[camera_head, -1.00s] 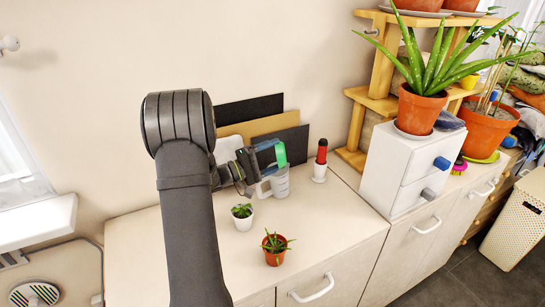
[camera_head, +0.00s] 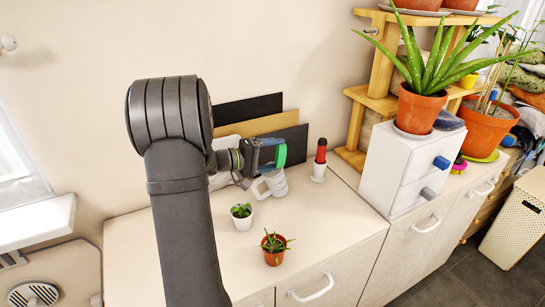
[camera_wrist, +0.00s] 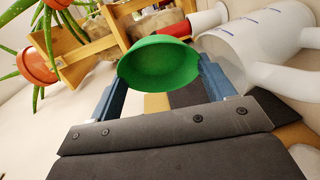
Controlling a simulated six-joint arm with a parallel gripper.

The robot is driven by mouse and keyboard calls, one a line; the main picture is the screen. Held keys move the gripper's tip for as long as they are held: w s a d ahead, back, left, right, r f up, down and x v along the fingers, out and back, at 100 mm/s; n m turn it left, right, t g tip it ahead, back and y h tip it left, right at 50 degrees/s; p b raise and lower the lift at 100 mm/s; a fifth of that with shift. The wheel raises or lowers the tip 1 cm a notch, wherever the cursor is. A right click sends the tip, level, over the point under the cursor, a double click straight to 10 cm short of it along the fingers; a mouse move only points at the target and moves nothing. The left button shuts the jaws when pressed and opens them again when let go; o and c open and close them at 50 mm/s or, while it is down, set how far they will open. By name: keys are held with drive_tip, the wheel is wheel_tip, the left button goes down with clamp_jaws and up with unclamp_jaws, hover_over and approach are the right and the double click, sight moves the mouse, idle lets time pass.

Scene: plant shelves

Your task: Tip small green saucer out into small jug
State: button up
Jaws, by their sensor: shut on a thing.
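The small green saucer (camera_head: 281,155) is in my gripper (camera_head: 270,153), tipped steeply on its edge. In the wrist view the same saucer (camera_wrist: 160,62) sits between the two blue fingers, and its inside looks bare green. The small jug (camera_head: 276,183) is pale, stands on the cabinet top just below the saucer, and has its handle to the left. In the wrist view the jug (camera_wrist: 235,62) shows blue marks, with its mouth beside the saucer's edge. Whether they touch I cannot tell. Jug contents are hidden.
A small plant in a white pot (camera_head: 242,217) and one in a terracotta pot (camera_head: 273,248) stand in front. A red-topped thing in a white holder (camera_head: 319,165) is right of the jug. Dark and tan boards (camera_head: 290,122) lean behind. A white drawer unit (camera_head: 383,180) stands further right.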

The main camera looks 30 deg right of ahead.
wheel_tip(320, 180, up, 2)
drive_tip(key=m+t+y, duration=0.1)
drive_tip(key=y, duration=0.3)
wheel_tip(320, 180, up, 4)
drive_tip(key=m+t+y, duration=0.1)
drive_tip(key=y, duration=0.2)
drive_tip(key=m+t+y, duration=0.1)
drive_tip(key=t+y, duration=0.1)
drive_tip(key=y, duration=0.2)
drive_tip(key=m+t+y, duration=0.1)
drive_tip(key=y, duration=0.2)
idle(0.5)
